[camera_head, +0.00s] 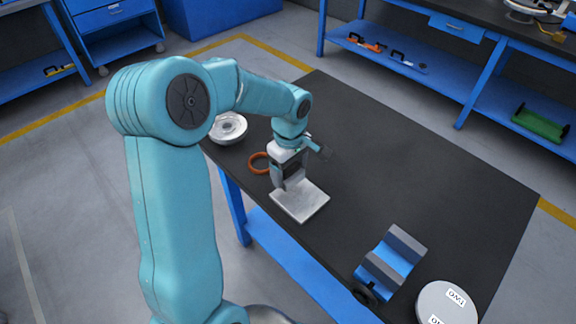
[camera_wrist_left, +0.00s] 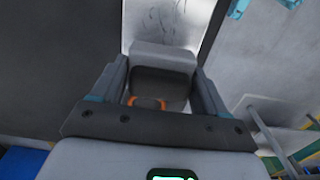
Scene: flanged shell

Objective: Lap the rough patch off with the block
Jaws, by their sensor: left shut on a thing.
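My left gripper (camera_head: 288,182) is shut on a small grey block (camera_head: 295,184), pointing down over a pale square metal plate (camera_head: 311,205) near the table's left edge. In the left wrist view the block (camera_wrist_left: 165,57) has a light grey part and a dark part, held between both fingers of the left gripper (camera_wrist_left: 160,90). The plate (camera_wrist_left: 170,22) lies beyond it, with faint dark marks. I cannot tell whether block and plate touch. A silver round flanged part (camera_head: 228,126) sits at the table's far left corner. I cannot make out a rough patch on it. My right gripper is out of view.
An orange ring (camera_head: 259,163) lies beside the plate. A blue and grey V-shaped support (camera_head: 391,263) stands at the near end, beside a grey labelled disc (camera_head: 446,303). The middle and right of the dark tabletop (camera_head: 400,165) are clear. Blue benches stand behind.

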